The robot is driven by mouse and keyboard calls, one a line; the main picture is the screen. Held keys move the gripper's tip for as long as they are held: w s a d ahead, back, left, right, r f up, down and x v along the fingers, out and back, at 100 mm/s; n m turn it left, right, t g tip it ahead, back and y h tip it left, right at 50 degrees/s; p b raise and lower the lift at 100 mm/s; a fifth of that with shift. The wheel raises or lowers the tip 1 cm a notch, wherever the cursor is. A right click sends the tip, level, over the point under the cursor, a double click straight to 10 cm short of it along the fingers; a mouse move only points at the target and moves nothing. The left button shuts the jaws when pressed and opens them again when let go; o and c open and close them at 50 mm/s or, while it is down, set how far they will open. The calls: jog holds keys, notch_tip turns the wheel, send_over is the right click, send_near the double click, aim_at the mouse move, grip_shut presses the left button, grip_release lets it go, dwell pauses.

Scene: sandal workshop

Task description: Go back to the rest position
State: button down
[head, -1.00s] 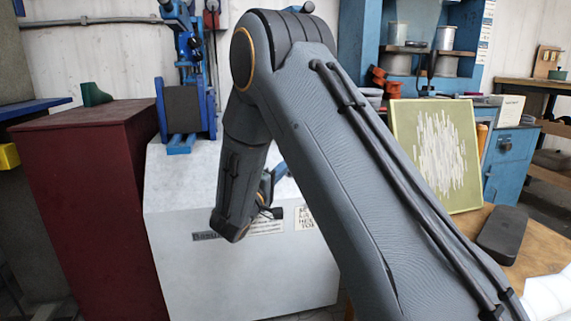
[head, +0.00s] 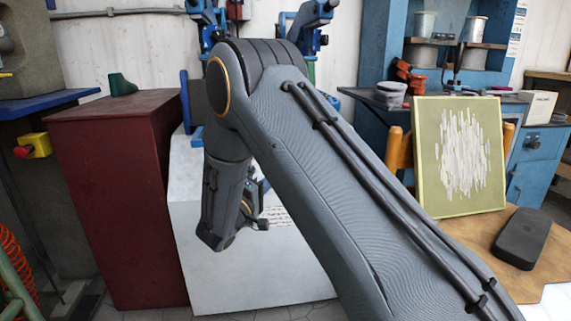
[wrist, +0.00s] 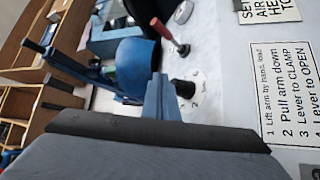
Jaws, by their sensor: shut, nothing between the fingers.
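My gripper (head: 258,206) hangs below my bent arm in the head view, partly hidden by the forearm. It is in front of the white machine cabinet (head: 255,275). In the wrist view, the narrow blue-grey fingers (wrist: 162,84) are together with nothing between them. Beyond them is the machine's pale panel (wrist: 215,75), with a red-handled lever (wrist: 163,30), a dark knob (wrist: 184,88) and a printed instruction label (wrist: 288,95). I cannot tell how far the fingertips are from the panel.
A dark red cabinet (head: 115,200) stands left of the machine. At right, a wooden table (head: 475,235) holds a framed green-and-white panel (head: 460,155) and a dark flat object (head: 522,238). Blue shelving (head: 385,45) stands behind. Some floor shows in front of the machine.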

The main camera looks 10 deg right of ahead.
jog(key=shift+s, duration=0.1)
dwell(0.3)
jog(key=s+d+f+g+y, duration=0.2)
jog(key=s+g, duration=0.4)
jog(key=s, duration=0.5)
jog(key=s+d+f+g+y, duration=0.1)
jog(key=s+f+g+y, duration=0.15)
jog(key=s+g, duration=0.65)
jog(key=s+a+y, duration=0.6)
jog(key=s+a, duration=0.1)
jog(key=s, duration=0.5)
jog(key=s+a+y, duration=0.6)
jog(key=s+a, duration=0.2)
jog(key=s, duration=0.5)
jog(key=d+r+m+p, duration=0.3)
jog(key=d+r+p, duration=0.8)
jog(key=r+p, duration=0.2)
jog(key=d+r+m+h+p, duration=0.1)
jog(key=d+r+m+p, duration=0.2)
jog(key=d+r+p, duration=0.8)
jog(key=shift+s+r+p, duration=0.2)
jog(key=shift+r+p, duration=0.85)
jog(key=shift+p, duration=2.5)
